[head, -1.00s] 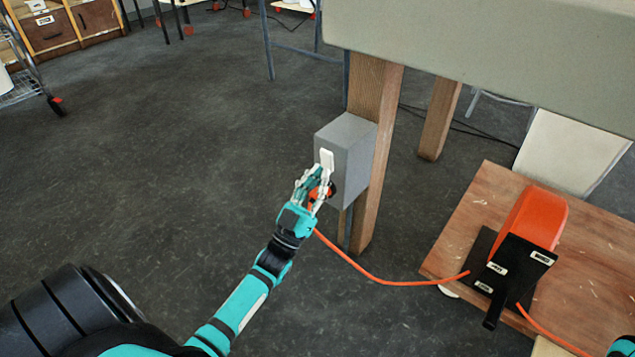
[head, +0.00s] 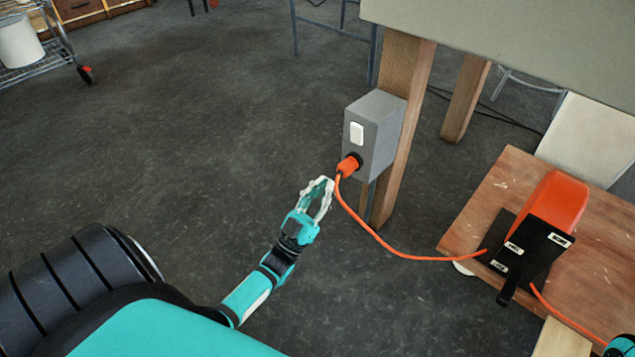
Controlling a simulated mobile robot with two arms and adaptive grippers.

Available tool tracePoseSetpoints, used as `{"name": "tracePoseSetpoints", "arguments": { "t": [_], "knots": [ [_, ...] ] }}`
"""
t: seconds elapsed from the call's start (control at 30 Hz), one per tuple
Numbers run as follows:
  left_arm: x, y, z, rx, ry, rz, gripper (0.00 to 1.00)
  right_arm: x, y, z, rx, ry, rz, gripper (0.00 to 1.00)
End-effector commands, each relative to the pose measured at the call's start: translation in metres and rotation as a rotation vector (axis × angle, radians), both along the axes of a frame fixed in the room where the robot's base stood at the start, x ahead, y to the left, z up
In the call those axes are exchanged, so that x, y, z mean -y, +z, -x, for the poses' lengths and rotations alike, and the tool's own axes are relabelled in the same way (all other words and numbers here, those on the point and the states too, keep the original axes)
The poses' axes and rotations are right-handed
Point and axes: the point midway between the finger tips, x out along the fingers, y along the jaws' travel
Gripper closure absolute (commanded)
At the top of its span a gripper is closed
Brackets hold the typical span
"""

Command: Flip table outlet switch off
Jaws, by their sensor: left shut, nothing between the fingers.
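The grey table outlet box (head: 378,138) is fixed to a wooden table leg (head: 404,110) in the head view. Its white switch (head: 357,133) is on the face toward me, above the socket. Whether the switch is on or off is too small to tell. An orange plug (head: 348,165) sits in the socket below the switch, with an orange cord (head: 385,244) running from it. My left gripper (head: 325,182) is shut and empty, to the lower left of the plug and apart from the box. A teal piece of my right arm shows at the lower right corner; its fingers are out of view.
An orange cord reel (head: 555,205) with a black stand is on a low wooden board (head: 478,208) at the right. The grey table top (head: 520,35) overhangs at the upper right. A wire cart (head: 50,55) stands at the upper left. The floor between is clear.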

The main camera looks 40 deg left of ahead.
Motion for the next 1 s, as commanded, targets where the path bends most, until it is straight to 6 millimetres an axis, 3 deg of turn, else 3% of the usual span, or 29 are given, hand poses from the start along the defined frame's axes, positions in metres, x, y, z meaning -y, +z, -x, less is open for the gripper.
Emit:
{"name": "tracePoseSetpoints", "arguments": {
  "t": [0.27, 0.8, 0.9, 1.0],
  "knots": [
    [-0.001, -0.023, 0.018, 0.000, -0.001, 0.001, 1.00, 0.000, -0.003, -0.001, -0.011, -0.001, 0.002, 0.60],
    [-0.001, -0.025, 0.019, 0.001, -0.001, 0.001, 1.00, 0.000, -0.003, -0.001, -0.013, -0.002, 0.005, 0.60],
    [0.001, -0.021, 0.019, 0.006, -0.004, 0.000, 1.00, 0.001, -0.002, -0.001, -0.015, -0.002, 0.001, 0.60],
    [0.015, 0.002, 0.020, 0.035, -0.024, -0.003, 1.00, 0.001, -0.002, -0.004, -0.032, -0.002, 0.001, 0.60]
  ]
}}
